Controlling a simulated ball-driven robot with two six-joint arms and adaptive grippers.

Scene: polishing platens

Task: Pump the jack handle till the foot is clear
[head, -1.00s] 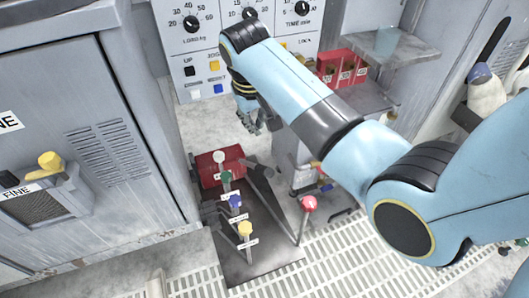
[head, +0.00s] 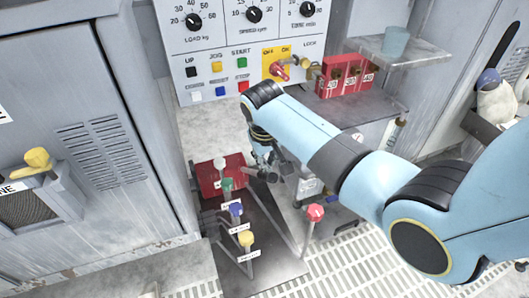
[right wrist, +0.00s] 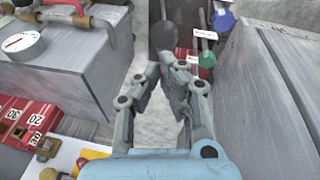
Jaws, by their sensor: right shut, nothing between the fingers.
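A dark base plate (head: 262,268) on the floor carries a red block (head: 207,180) and several levers with white (head: 219,163), green (head: 227,184), blue (head: 236,208) and yellow (head: 246,238) knobs. A lever with a red knob (head: 314,212) stands to their right. I cannot tell which part is the jack handle; the foot is not identifiable. My right gripper (head: 264,162) hangs just behind and right of the white knob, shut and empty. In the right wrist view its fingers (right wrist: 167,70) point toward a dark rounded knob (right wrist: 164,38); contact is unclear. My left gripper is out of view.
A grey cabinet (head: 90,130) closes off the left. A control panel (head: 225,50) with dials and buttons stands behind. A red rack (head: 347,75) sits on a shelf at the back right. Slotted grating (head: 340,250) covers the floor in front.

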